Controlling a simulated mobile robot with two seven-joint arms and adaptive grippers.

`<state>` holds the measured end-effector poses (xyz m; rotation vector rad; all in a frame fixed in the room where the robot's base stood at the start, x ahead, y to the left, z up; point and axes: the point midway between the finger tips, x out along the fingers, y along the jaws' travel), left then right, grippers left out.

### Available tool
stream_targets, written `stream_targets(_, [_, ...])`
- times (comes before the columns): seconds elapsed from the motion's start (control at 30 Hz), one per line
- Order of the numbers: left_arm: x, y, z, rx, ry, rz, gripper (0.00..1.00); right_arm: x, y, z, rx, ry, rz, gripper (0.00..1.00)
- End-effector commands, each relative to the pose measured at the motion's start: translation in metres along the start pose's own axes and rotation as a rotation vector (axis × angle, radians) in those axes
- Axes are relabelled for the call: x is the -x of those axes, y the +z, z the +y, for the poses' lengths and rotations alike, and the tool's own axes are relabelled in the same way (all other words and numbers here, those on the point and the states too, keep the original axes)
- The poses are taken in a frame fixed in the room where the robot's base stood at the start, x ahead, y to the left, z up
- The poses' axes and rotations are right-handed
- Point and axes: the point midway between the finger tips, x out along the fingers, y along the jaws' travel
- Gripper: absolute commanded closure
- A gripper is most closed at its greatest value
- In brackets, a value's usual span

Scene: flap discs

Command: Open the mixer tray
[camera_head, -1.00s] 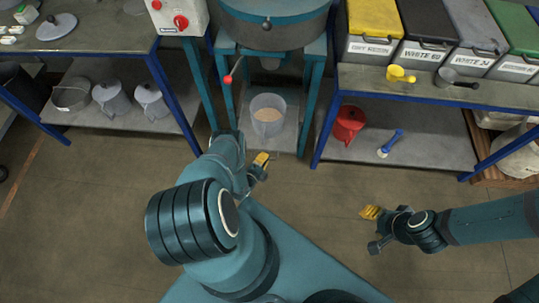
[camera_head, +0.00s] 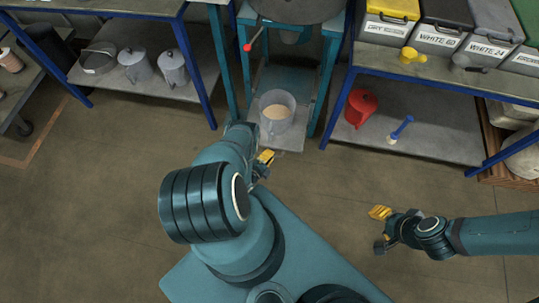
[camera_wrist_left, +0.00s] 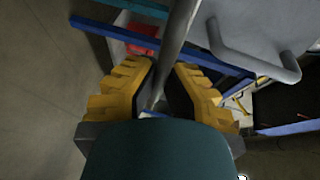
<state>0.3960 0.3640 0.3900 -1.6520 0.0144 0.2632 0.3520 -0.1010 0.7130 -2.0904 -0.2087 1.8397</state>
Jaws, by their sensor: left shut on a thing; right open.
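The mixer (camera_head: 297,9) is a round grey vessel on a teal stand at the top of the head view. A lever with a red knob (camera_head: 248,47) points out from its left side. A translucent jug with beige contents (camera_head: 277,113) stands on the plate under it. My left gripper (camera_head: 264,160) is low in front of this stand, partly hidden by my arm. In the left wrist view its yellow fingers (camera_wrist_left: 157,92) are closed around a grey bar (camera_wrist_left: 178,40); what the bar belongs to is unclear. My right gripper (camera_head: 381,228) is open and empty above the floor.
A grey surface with a tubular handle (camera_wrist_left: 255,55) is close to my left fingers. The right bench has labelled bins (camera_head: 413,38), a yellow scoop (camera_head: 412,56) and, on its lower shelf, a red jug (camera_head: 360,107). Jugs (camera_head: 174,67) stand on the left shelf. Floor around my right gripper is clear.

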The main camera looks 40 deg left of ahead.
Motion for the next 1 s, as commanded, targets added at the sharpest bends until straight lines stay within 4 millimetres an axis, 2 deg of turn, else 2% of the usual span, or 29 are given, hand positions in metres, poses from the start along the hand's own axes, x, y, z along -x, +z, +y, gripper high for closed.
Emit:
stream_targets(0.4, [0.000,-0.002,0.001,0.002,0.002,0.004,1.00,0.000,0.000,0.000,0.000,0.000,0.001,0.53])
stream_targets(0.43, [0.000,-0.002,0.001,0.002,0.002,0.004,0.82,0.000,0.000,0.000,0.000,0.000,0.000,0.53])
stream_targets(0.5, [0.000,-0.002,0.001,0.002,0.002,0.003,0.59,0.000,0.000,0.000,0.000,0.000,0.001,0.53])
stream_targets(0.83, [0.001,-0.001,0.000,0.000,0.001,0.001,0.59,0.000,0.000,0.000,0.000,0.000,0.001,0.53])
stream_targets(1.0, [0.017,-0.001,0.001,0.001,0.003,0.000,0.59,0.000,0.000,0.000,0.000,0.000,0.000,0.53])
